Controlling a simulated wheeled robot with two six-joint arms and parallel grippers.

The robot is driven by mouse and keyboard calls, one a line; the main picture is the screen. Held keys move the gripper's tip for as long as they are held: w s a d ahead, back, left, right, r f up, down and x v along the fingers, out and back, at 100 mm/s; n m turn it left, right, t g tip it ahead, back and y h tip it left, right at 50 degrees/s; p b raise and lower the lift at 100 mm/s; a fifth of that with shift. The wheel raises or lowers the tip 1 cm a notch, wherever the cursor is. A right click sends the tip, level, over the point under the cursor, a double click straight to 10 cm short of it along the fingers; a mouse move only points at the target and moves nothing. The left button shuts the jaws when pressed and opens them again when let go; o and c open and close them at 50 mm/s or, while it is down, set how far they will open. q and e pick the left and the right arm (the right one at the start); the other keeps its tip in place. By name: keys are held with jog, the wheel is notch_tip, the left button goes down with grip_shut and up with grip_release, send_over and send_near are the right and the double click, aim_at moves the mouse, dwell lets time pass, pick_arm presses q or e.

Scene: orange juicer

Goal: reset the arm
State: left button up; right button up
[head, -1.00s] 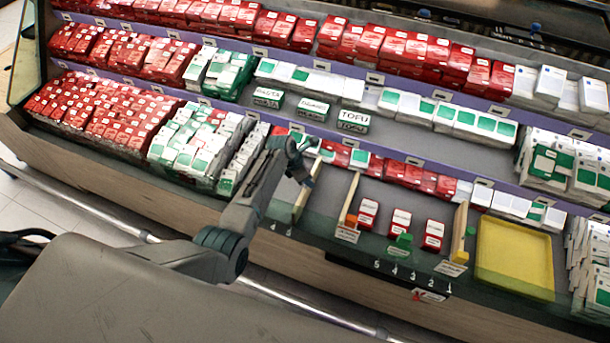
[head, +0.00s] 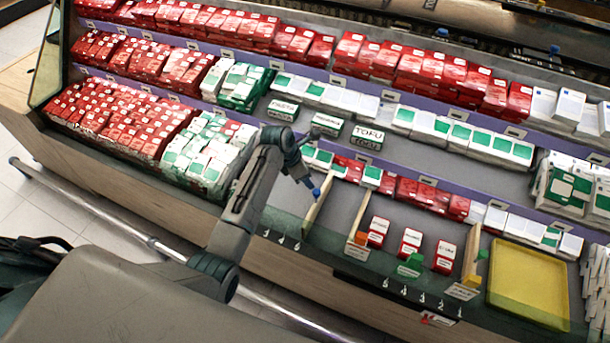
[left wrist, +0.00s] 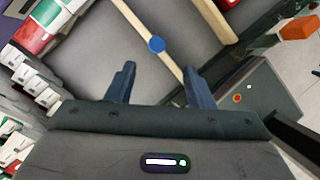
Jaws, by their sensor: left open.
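My left arm comes in from the left in the head view and reaches over the front of the shelf. Its left gripper (head: 309,187) hangs above the lower shelf by a wooden divider (head: 318,205). In the left wrist view the left gripper (left wrist: 158,85) has its two dark blue fingers spread wide, with nothing held between them. The wooden divider (left wrist: 138,28) with a blue round knob (left wrist: 156,44) runs beyond and between the fingers. My right gripper is in neither view.
Red and white boxes fill the tiered shelves. Several small red boxes (head: 410,242) stand between dividers on the lower shelf. A yellow tray (head: 527,283) lies to the right. An orange block (left wrist: 299,28) shows in the wrist view. The compartment floor near the gripper looks bare.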

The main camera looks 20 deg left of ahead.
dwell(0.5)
pick_arm(q)
jog(key=s+a+f+m+y, duration=0.1)
jog(key=s+a+m, duration=0.1)
jog(key=s+m, duration=0.65)
jog(key=s+a+f+m+y, duration=0.1)
jog(key=s+m, duration=0.4)
jog(key=s, duration=0.6)
jog(key=s+a+r+m+y, duration=0.1)
jog(key=s+r+m, duration=0.3)
jog(key=s+m, duration=0.4)
jog(key=s+a+r+m+y, duration=0.1)
jog(key=s+r+m, duration=0.4)
jog(key=s, duration=0.5)
jog(key=a+f+b, duration=0.3)
jog(key=f, duration=3.2)
jog(key=s+a+f+g+b, duration=0.1)
jog(key=s+f+b, duration=0.1)
jog(key=s+f, duration=1.6)
jog(key=shift+s+a+f+g, duration=0.15)
jog(key=shift+s+f+g, duration=0.2)
jog(key=shift+f, duration=0.55)
